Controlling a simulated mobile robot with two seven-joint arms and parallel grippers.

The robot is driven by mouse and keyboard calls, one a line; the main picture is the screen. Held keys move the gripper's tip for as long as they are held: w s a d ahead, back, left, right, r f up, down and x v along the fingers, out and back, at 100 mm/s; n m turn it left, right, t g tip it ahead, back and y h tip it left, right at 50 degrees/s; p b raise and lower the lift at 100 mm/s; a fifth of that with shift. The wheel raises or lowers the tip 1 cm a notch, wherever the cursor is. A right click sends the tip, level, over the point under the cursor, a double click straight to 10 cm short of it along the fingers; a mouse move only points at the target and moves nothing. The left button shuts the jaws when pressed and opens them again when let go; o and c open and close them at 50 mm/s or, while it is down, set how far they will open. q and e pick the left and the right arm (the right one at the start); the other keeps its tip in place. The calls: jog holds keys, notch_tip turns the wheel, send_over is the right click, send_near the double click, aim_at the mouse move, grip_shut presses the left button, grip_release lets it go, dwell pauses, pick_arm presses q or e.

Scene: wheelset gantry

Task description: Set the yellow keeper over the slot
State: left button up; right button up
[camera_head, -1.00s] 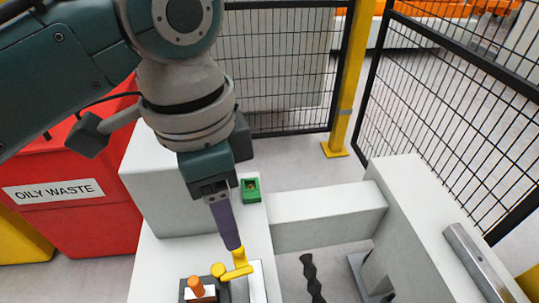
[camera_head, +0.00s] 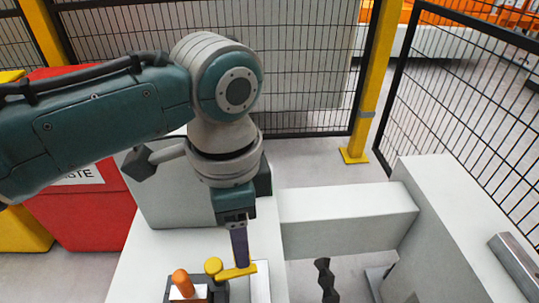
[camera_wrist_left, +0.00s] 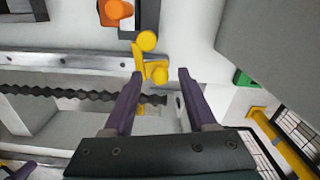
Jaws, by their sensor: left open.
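The yellow keeper (camera_head: 237,271) is a short bar with a round knob at its left end. It lies by the pale metal strip (camera_head: 261,283) on the near end of the white bench. My left gripper (camera_head: 241,263) points down, with its purple finger at the keeper, partly covering it. In the left wrist view the two fingers (camera_wrist_left: 157,80) are apart, and the keeper (camera_wrist_left: 138,60) shows just beyond the tips, nearer the left finger. Whether they touch it I cannot tell. The slot is not clearly visible.
A dark block with an orange knob (camera_head: 180,282) stands just left of the keeper. A dark wavy rod (camera_head: 325,280) is in the gap to the right. A white beam (camera_head: 345,220) and mesh fencing (camera_head: 460,110) lie beyond. A green block (camera_wrist_left: 242,78) shows in the wrist view.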

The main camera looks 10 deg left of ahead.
pick_arm(q)
grip_shut()
dwell(0.5)
